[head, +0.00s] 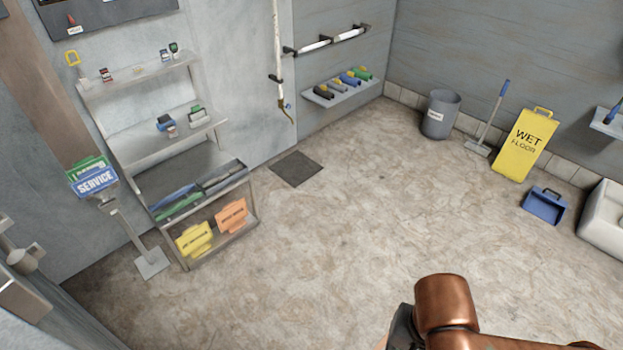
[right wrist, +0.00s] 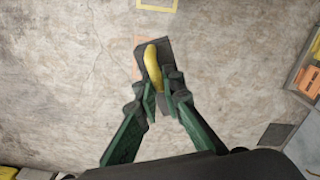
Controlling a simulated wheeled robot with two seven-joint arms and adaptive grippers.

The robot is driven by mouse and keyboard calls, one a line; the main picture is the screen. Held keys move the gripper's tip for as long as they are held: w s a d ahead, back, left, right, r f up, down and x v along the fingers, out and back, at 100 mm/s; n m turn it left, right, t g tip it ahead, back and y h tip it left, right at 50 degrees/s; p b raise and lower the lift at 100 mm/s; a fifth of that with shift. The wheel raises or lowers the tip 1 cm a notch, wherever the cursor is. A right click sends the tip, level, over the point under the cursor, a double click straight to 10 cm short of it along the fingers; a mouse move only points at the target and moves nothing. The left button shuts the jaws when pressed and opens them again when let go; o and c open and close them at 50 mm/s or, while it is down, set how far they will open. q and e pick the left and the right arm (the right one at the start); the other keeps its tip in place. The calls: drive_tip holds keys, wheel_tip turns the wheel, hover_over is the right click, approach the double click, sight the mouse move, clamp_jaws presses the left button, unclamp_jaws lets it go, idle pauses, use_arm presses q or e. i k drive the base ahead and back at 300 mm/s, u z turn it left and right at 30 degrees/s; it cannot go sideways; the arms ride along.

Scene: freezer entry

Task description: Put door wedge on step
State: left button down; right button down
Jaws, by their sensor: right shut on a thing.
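In the right wrist view my right gripper (right wrist: 160,92) is shut on a dark grey piece with a curved yellow part, which I take for the door wedge (right wrist: 153,65). It is held between the green-sided fingers, with the floor beyond it. In the head view only my copper-coloured right arm and a dark part near its wrist show at the bottom; the fingers and the wedge are out of frame. I cannot pick out a step with certainty in either view. My left gripper is in neither view.
A shelf rack (head: 150,130) and a service sign (head: 95,182) stand at left. A dark mat (head: 296,168) lies by the wall. A grey bin (head: 440,115), yellow wet-floor sign (head: 524,145) and blue dustpan (head: 544,205) stand at right. The middle floor is clear.

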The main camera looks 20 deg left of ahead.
sight(145, 153)
drive_tip(key=i, duration=1.7)
drive_tip(key=u, duration=2.2)
drive_tip(key=i, duration=1.6)
drive_tip(key=u, duration=0.8)
